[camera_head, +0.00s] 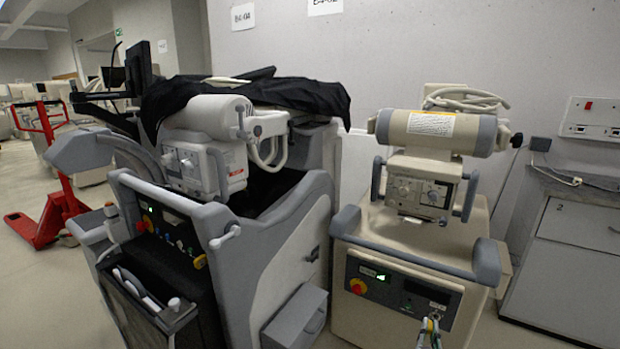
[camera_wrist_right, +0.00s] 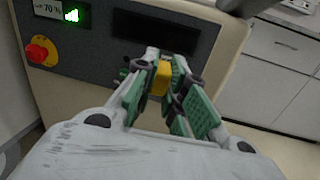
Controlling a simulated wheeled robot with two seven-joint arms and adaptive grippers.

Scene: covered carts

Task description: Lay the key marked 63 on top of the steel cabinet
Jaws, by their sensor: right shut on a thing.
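My right gripper (camera_head: 430,328) shows at the bottom of the head view, in front of the beige cart's panel. In the right wrist view its green-padded fingers (camera_wrist_right: 170,100) are shut on a small yellow piece (camera_wrist_right: 161,78), which looks like the key's tag. No number 63 is readable on it, and the key's metal part cannot be made out clearly. A grey cabinet (camera_head: 577,228) with a drawer marked 2 stands at the right, apart from the gripper; it also shows in the wrist view (camera_wrist_right: 268,82). My left gripper is not in view.
The beige cart (camera_head: 375,318) with a grey handle stands between the gripper and the wall. A larger grey cart (camera_head: 275,270) under a black cover (camera_head: 240,97) is left of it. A red pallet truck (camera_head: 60,210) is far left. A cable lies on the cabinet's top.

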